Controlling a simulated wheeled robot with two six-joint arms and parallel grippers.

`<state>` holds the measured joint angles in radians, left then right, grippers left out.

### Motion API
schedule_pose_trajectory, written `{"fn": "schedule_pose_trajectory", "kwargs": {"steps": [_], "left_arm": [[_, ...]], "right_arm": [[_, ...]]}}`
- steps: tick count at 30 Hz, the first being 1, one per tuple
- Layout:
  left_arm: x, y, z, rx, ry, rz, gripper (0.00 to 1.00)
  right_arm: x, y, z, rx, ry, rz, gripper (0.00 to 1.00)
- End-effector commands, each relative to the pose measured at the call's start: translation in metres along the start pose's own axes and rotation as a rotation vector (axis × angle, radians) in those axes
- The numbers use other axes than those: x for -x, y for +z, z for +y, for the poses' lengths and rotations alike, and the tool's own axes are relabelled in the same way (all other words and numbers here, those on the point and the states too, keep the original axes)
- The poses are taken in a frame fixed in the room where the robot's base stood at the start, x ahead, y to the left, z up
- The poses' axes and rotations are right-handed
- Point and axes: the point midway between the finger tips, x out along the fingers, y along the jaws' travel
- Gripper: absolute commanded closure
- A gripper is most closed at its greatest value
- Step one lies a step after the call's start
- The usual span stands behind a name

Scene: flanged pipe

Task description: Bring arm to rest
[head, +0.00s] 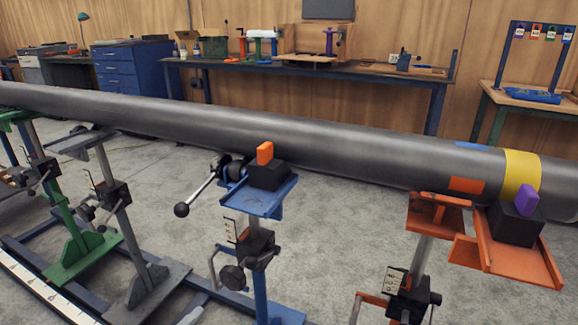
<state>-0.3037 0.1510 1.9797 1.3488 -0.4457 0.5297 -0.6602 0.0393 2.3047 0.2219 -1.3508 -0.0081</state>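Neither of my arms nor grippers shows in the head view. The long grey pipe (280,130) runs from the left edge to the right edge across several stands. It carries a yellow band (521,174), an orange patch (466,185) and a blue patch (471,145) near its right end. A black block with an orange tab (265,153) sits on the blue stand's plate (262,204). A black block with a purple tab (526,201) sits on the orange stand's tray (490,259).
Green (60,215), grey (125,210), blue and orange stands hold the foreground below the pipe. A lever with a black knob (182,210) sticks out left of the blue stand. A long workbench (340,72) and a blue cabinet (130,68) stand behind. Concrete floor (340,235) is open between stands.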

Motion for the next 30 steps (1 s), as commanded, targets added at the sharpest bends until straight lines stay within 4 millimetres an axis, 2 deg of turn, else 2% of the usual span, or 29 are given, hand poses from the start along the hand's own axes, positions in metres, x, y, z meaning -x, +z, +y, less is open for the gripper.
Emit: {"fn": "schedule_pose_trajectory", "kwargs": {"steps": [5, 9, 15, 23, 24, 30], "left_arm": [[0.034, 0.033, -0.043, -0.338, -0.226, -0.116, 0.16], [0.074, 0.048, -0.083, -0.617, -0.458, -0.227, 0.16], [0.138, 0.049, -0.123, -0.890, -0.772, -0.366, 0.16], [0.213, 0.040, -0.143, -1.066, -1.108, -0.507, 0.16], [0.219, 0.038, -0.143, -1.076, -1.140, -0.521, 0.16], [0.213, 0.026, -0.162, -1.059, -1.167, -0.513, 0.16]], "right_arm": [[0.000, -0.001, -0.001, 0.001, -0.001, 0.003, 0.53], [0.001, -0.002, -0.001, 0.001, -0.001, 0.004, 0.53], [0.001, -0.002, -0.001, 0.001, -0.001, 0.005, 0.53], [0.001, -0.002, -0.001, 0.001, -0.001, 0.005, 0.53], [0.001, -0.003, 0.000, 0.000, 0.001, 0.002, 0.53], [-0.019, -0.002, 0.010, -0.015, 0.027, -0.022, 0.53]]}}
